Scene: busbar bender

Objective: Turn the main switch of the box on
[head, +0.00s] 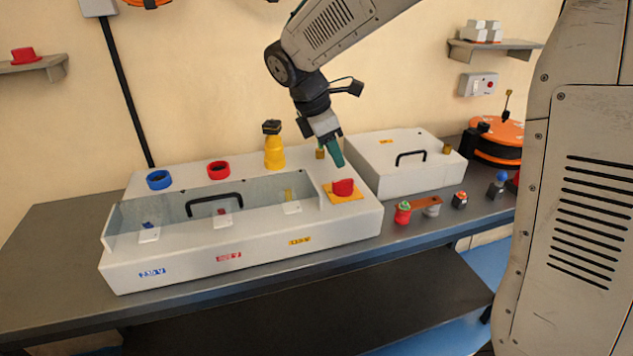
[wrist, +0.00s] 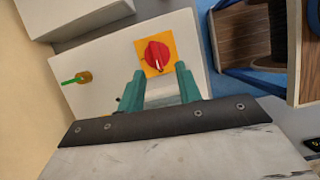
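The box (head: 190,258) is a long white case on the grey table, with a clear cover and voltage labels on its front. Its main switch (head: 343,187) is a red knob on a yellow square plate at the right end of the box top. In the wrist view the red knob (wrist: 157,55) has a white mark at its lower edge and lies just beyond the fingertips. My gripper (head: 337,160) points down above and slightly left of the knob. In the wrist view its two green fingers (wrist: 160,85) stand apart with nothing between them.
A second white box (head: 390,178) with a black handle stands close behind on the right. A yellow plug (head: 274,152), a red ring (head: 218,170) and a blue ring (head: 159,179) are on the box top. Small connectors (head: 403,213) lie right of the box.

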